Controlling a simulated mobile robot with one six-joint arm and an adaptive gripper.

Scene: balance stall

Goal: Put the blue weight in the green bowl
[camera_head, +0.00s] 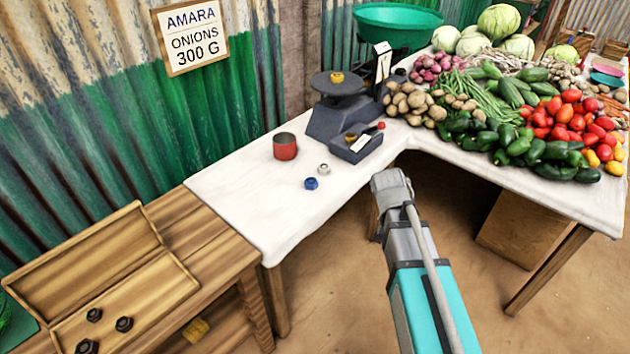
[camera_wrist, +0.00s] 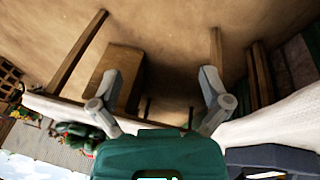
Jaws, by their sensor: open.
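The blue weight (camera_head: 311,183) sits on the white tabletop (camera_head: 235,190) near its front edge, left of my gripper, beside a silver-grey weight (camera_head: 323,168). The green bowl (camera_head: 397,20) sits at the back, on the far side of the balance scale (camera_head: 340,110). My gripper (camera_head: 388,182) is in front of the table edge, clear of the weights and the bowl. In the wrist view my gripper (camera_wrist: 158,98) has its two fingers spread wide with nothing between them, with floor and table legs beyond. The blue weight does not show clearly there.
A red cup (camera_head: 285,147) and a dark tray (camera_head: 356,143) stand behind the weights. Vegetables (camera_head: 540,130) crowd the right table. An open wooden box (camera_head: 105,275) with dark weights is at lower left. The white tabletop's left part is bare.

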